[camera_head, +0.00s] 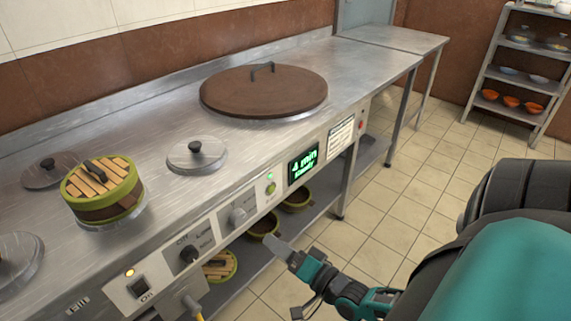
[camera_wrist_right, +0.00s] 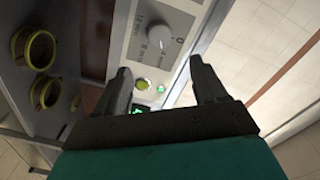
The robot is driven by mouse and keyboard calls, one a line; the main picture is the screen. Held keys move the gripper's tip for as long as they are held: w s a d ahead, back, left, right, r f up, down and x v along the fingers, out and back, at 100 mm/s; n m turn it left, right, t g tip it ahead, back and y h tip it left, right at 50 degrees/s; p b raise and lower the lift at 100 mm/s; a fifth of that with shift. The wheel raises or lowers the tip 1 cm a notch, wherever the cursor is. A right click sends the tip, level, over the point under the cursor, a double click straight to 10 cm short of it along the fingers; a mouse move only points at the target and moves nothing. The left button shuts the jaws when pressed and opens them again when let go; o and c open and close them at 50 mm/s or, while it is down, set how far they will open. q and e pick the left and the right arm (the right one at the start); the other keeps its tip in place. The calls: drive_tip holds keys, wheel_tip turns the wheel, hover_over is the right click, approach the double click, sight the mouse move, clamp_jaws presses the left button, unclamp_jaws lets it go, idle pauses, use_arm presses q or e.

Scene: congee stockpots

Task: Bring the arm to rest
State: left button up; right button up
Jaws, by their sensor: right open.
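My right arm comes in from the lower right of the head view. Its gripper (camera_head: 289,254) hangs in front of the steel counter's control panel, below the panel's lower edge and over the lower shelf's front. In the right wrist view the two fingers of the right gripper (camera_wrist_right: 163,88) are spread apart with nothing between them. Beyond them the panel's grey knob (camera_wrist_right: 162,37) and a lit green button (camera_wrist_right: 143,85) show. My left gripper is not in either view.
The counter holds a large brown lid (camera_head: 264,92), a green-banded steamer (camera_head: 102,190) and a small steel lid (camera_head: 197,155). Pots (camera_head: 264,225) sit on the shelf below. A green display (camera_head: 303,165) is lit. A rack (camera_head: 521,70) stands far right; the tiled floor (camera_head: 400,215) is clear.

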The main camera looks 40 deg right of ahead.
drive_tip(key=shift+s, duration=0.7)
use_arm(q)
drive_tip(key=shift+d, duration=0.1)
use_arm(e)
drive_tip(key=s+a+r+n+g+y, duration=0.1)
drive_tip(key=s+a+n+g, duration=0.2)
drive_tip(key=a+n+g, duration=0.85)
use_arm(q)
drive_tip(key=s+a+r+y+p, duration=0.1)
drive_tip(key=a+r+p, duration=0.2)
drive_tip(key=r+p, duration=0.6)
drive_tip(key=p, duration=0.4)
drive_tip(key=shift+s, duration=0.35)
use_arm(e)
wheel_tip(320, 180, up, 9)
drive_tip(key=s+a+n+t, duration=0.1)
drive_tip(key=a+n+t, duration=0.1)
drive_tip(key=t, duration=0.2)
drive_tip(key=shift+s+f+h, duration=0.2)
drive_tip(key=shift+s+h, duration=0.1)
drive_tip(key=shift+s, duration=0.05)
